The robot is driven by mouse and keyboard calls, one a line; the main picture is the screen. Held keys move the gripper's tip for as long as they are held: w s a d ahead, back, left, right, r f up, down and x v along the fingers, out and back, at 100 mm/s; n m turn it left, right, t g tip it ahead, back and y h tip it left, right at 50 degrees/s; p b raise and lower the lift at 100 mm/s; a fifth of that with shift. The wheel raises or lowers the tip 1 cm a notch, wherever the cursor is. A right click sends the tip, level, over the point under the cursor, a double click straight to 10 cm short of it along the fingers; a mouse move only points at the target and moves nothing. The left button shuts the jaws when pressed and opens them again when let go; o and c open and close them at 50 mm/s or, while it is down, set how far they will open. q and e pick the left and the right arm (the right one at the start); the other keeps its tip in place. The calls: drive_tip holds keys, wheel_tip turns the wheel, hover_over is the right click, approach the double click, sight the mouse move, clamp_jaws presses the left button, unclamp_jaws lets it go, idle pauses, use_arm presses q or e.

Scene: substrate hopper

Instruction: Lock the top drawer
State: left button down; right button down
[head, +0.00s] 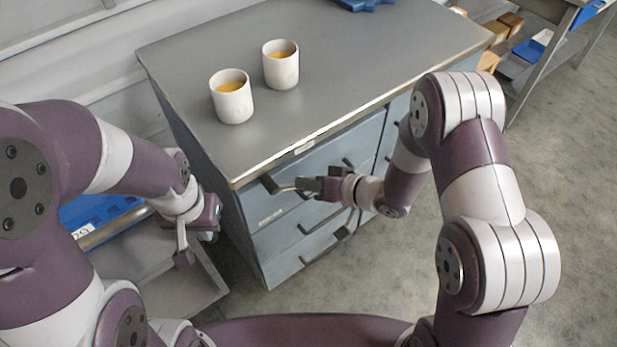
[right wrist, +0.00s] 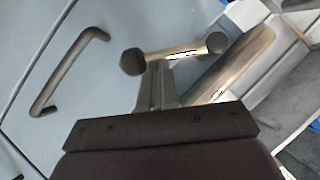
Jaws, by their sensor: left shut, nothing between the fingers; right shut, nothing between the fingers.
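The grey-blue cabinet's top drawer (head: 325,157) looks flush with the front. At the front's upper left is a metal lever (head: 288,187) with a dark round end; the right wrist view shows this lever (right wrist: 175,53) with dark knobs at both ends. My right gripper (head: 307,186) is shut with its fingertips at the lever, nothing between them. In the right wrist view the fingers (right wrist: 155,78) reach the lever near one knob; whether they touch is unclear. My left gripper (head: 183,256) is shut and empty, left of the cabinet, away from the drawer.
Two white cups (head: 231,97) (head: 281,64) with orange-brown contents stand on the cabinet top (head: 370,55). Dark bar handles (head: 322,222) sit on the lower drawers, and a drawer handle (right wrist: 68,72) shows in the right wrist view. Blue bins (head: 95,212) lie at left.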

drive_tip(key=s+a+f+m+y, duration=0.2)
drive_tip(key=a+f+m+y, duration=0.1)
drive_tip(key=f+m+y, duration=0.2)
drive_tip(key=shift+s+m+g, duration=0.2)
drive_tip(key=shift+m+g, duration=0.1)
drive_tip(key=shift+m, duration=0.3)
drive_tip(key=shift+a+f, duration=0.15)
drive_tip(key=shift+a, duration=0.1)
idle(0.4)
